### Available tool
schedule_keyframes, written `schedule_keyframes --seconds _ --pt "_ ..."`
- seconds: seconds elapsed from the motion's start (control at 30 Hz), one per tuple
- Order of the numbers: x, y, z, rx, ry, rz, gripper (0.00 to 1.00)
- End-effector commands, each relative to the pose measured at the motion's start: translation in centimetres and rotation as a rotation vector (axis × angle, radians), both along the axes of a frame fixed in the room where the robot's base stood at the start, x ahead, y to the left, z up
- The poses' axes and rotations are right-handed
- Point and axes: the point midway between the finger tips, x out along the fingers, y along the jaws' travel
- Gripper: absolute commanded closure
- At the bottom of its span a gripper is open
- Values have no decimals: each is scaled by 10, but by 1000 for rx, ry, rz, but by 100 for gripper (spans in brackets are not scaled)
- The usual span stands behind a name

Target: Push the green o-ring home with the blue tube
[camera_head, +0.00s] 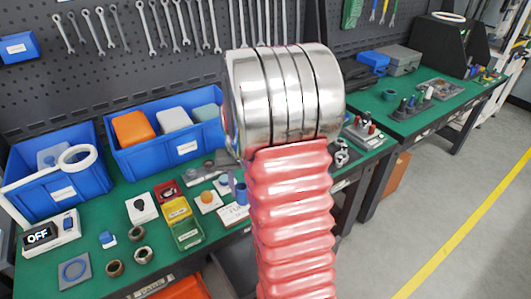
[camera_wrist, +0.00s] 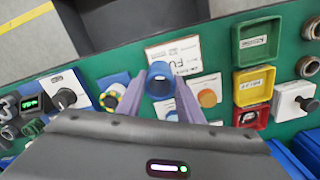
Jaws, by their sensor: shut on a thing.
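My gripper (camera_wrist: 160,84) has two purple fingers, shut on a short blue tube (camera_wrist: 159,76). The tube's open end shows in the wrist view, over or in front of a white square plate (camera_wrist: 169,111). In the head view the tube (camera_head: 241,193) is a small blue shape beside my arm, which hides much of the gripper. I cannot make out a green o-ring for certain; the spot under the tube is hidden. I cannot tell whether the tube touches anything below it.
An orange disc on a white plate (camera_wrist: 207,98) lies close right of the gripper. Red (camera_wrist: 251,117), yellow (camera_wrist: 254,86) and green (camera_wrist: 256,43) trays stand farther right. A round yellow-and-blue part (camera_wrist: 112,97) is close left. Blue bins (camera_head: 190,149) line the back of the green bench.

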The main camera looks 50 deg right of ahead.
Motion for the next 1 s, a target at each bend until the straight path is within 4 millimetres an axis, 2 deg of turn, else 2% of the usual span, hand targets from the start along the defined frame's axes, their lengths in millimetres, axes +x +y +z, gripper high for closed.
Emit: schedule_keyframes --seconds 0.03,0.2,0.37,0.5,0.7,0.8,1.0 --pt "15 14 2 0 -1 52 89" --pt "55 58 7 -2 -5 202 89" --pt "86 107 10 -3 -7 334 89" --pt "106 153 10 -3 -9 441 89" --pt "123 217 8 -2 -7 571 89" --pt "126 238 7 -1 -6 611 89" --pt "128 252 6 -1 -6 637 89"
